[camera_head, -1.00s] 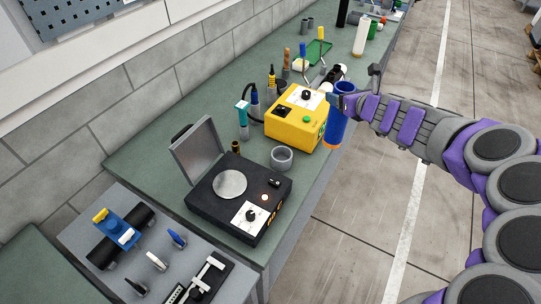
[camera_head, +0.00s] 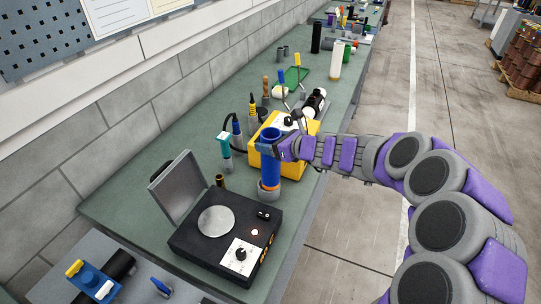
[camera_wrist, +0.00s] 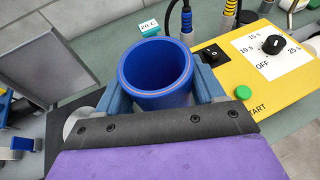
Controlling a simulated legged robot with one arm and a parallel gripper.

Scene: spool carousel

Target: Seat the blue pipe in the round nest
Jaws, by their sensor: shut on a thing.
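The blue pipe (camera_head: 270,158) is upright in my gripper (camera_head: 284,149), with an orange band near its lower end. In the wrist view, the open top of the pipe (camera_wrist: 157,72) shows between my two fingers, which press on its sides. The grey round nest (camera_head: 268,195) stands on the bench right behind the black device, and the pipe's lower end overlaps it in the head view. I cannot tell whether the pipe's end is inside the nest or just above it. The wrist view hides the nest.
The black device (camera_head: 193,241) with a raised lid stands in front of the nest. The yellow timer box (camera_head: 293,165) is close behind the pipe. A teal-topped tool (camera_head: 225,150) stands to the left. The floor right of the bench (camera_head: 345,255) is clear.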

